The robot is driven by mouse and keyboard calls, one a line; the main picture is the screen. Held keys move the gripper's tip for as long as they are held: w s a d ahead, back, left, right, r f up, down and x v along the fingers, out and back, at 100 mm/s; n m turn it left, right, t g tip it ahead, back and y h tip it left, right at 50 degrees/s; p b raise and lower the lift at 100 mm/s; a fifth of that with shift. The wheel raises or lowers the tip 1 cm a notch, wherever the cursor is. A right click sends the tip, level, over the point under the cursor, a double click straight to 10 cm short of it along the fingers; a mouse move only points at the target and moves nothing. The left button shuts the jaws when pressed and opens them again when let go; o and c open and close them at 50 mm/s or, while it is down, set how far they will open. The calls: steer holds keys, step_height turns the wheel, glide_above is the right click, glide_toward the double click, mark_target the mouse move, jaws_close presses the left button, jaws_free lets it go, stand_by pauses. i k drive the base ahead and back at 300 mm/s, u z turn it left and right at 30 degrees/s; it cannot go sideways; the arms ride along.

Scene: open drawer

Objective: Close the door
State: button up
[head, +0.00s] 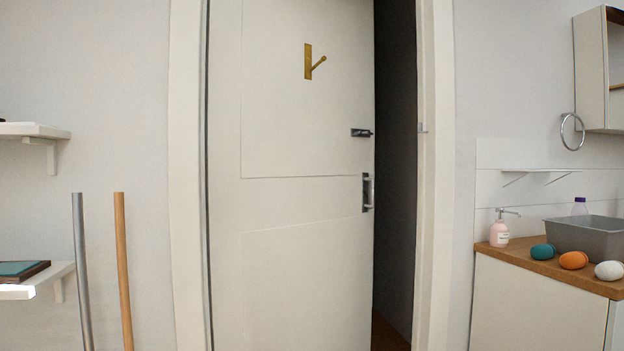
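The white door (290,230) stands partly open in the middle of the head view. A dark gap (395,170) shows between its right edge and the white frame (432,250). A handle (368,192) on a dark plate sits near the door's right edge. A dark latch (361,133) is above it, and a small catch (422,128) is on the frame. My gripper is not in view.
At right, a cabinet with a wooden top (545,265) holds a grey basin (590,235), a soap bottle (499,232) and egg-shaped objects (573,260). At left are shelves (35,131) and two upright poles (123,270). No obstacle shows directly before the door.

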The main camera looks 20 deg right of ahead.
mark_target(290, 181)
steer(key=k, duration=0.65)
steer(key=z, duration=0.6)
steer(key=i, duration=0.8)
steer(key=z, duration=0.75)
steer(key=i, duration=0.9)
steer(key=u, duration=0.65)
steer(key=i, duration=0.95)
steer(key=u, duration=0.65)
